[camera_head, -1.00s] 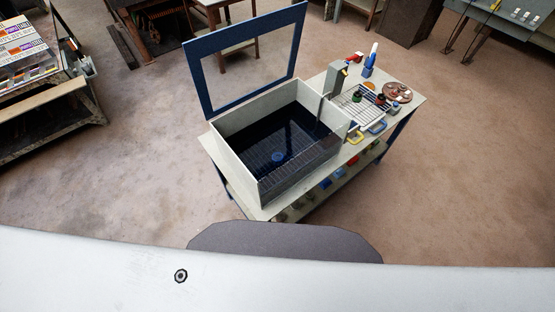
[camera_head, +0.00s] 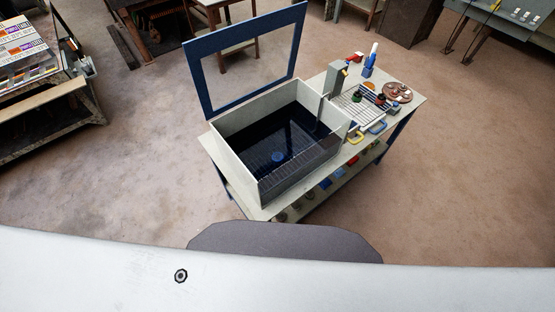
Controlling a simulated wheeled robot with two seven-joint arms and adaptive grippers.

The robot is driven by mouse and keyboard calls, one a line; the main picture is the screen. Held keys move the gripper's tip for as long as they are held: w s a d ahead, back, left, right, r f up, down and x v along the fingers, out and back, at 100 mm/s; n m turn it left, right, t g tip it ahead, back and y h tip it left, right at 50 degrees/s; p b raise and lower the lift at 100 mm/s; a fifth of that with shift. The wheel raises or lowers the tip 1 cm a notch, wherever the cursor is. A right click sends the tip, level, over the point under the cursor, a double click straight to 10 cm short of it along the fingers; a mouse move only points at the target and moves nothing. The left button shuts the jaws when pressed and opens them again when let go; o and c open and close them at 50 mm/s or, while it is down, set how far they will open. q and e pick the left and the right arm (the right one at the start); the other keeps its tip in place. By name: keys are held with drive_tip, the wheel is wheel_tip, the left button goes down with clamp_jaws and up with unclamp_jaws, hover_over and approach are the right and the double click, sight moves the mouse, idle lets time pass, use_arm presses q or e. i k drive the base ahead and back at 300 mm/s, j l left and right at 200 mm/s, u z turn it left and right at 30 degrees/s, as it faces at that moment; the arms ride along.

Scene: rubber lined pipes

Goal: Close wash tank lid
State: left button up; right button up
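The wash tank (camera_head: 236,160) is an open pale box with a dark inside, on the left part of a workbench. Its lid (camera_head: 196,78) is a blue frame around a clear pane. The lid stands upright, tilted back, along the tank's far left edge, so the tank is open. A small blue round part (camera_head: 277,157) shows on the tank's dark floor. Neither of my grippers is in view.
The workbench (camera_head: 413,100) carries a wire rack (camera_head: 352,104), a round brown tray (camera_head: 404,98), a grey upright block (camera_head: 335,78) and a blue bottle (camera_head: 369,68) right of the tank. Its lower shelf holds small coloured items. Open floor surrounds the bench; another bench (camera_head: 40,100) stands left.

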sight(201, 47)
drive_tip(key=k+j+z, duration=0.2)
drive_tip(key=j, duration=0.25)
drive_tip(key=j+z, duration=0.2)
drive_tip(key=j, duration=0.3)
drive_tip(key=j+z, duration=0.3)
drive_tip(key=j, duration=0.35)
drive_tip(key=k+j+z, duration=0.15)
drive_tip(key=j+z, duration=0.15)
drive_tip(key=j, duration=0.3)
drive_tip(key=j+z, duration=0.4)
drive_tip(key=j, duration=0.75)
drive_tip(key=i+j+z, duration=0.25)
drive_tip(key=j, duration=0.2)
drive_tip(key=j+z, duration=0.2)
drive_tip(key=j, duration=0.25)
drive_tip(key=i+j+z, duration=0.25)
drive_tip(key=j, duration=0.3)
drive_tip(key=k+l, duration=0.05)
drive_tip(key=k, duration=0.05)
